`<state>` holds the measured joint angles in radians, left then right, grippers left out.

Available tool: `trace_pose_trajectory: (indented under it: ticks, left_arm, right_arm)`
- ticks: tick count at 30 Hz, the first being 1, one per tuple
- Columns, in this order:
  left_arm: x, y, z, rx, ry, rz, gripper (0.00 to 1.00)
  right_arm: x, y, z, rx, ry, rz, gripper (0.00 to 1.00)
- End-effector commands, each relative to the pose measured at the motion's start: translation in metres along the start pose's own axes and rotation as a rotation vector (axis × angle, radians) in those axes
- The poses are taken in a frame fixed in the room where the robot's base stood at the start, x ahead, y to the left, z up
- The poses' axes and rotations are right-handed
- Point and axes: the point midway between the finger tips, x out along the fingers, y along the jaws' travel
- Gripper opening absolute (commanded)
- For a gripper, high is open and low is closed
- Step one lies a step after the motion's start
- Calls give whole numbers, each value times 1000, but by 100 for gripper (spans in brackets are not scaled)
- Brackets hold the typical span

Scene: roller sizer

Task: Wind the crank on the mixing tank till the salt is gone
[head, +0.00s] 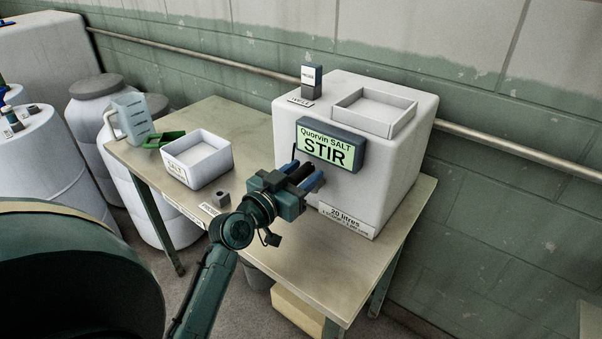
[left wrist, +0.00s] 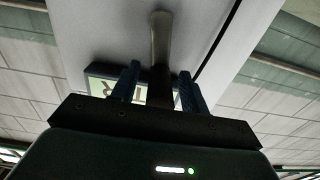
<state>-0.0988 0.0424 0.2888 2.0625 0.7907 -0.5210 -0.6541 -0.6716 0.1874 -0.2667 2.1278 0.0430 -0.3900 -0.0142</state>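The mixing tank (head: 385,170) is a white box on the table, with a screen (head: 331,146) reading "Quorvin SALT STIR" and a square open-topped rim (head: 375,110) on top. My left gripper (head: 309,175) is at the tank's front, just below the screen. In the left wrist view the dark crank handle (left wrist: 161,45) runs between the two blue fingers (left wrist: 160,76). Gaps show on both sides of the handle, so the fingers are open around it. The rest of the crank is mostly hidden by the gripper. Salt inside the tank cannot be seen. My right gripper is out of view.
A white tray labelled SALT (head: 197,160), a clear jug (head: 131,118), a green scoop (head: 165,139) and a small grey block (head: 221,198) are on the table (head: 240,125). White drums (head: 93,100) stand at left. A pipe (head: 230,62) runs along the wall.

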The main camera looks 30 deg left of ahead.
Motion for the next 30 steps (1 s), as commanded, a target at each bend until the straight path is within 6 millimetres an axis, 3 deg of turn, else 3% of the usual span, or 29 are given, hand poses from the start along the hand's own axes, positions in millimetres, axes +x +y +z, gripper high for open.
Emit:
trace_pose_trajectory:
  ticks: [16, 30]
  left_arm:
    - [0, 0, 0, 0, 0, 0, 1]
    - [0, -8, 1, -130, -1, -1, 1]
  right_arm:
    - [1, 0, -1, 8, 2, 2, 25]
    - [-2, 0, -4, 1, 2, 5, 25]
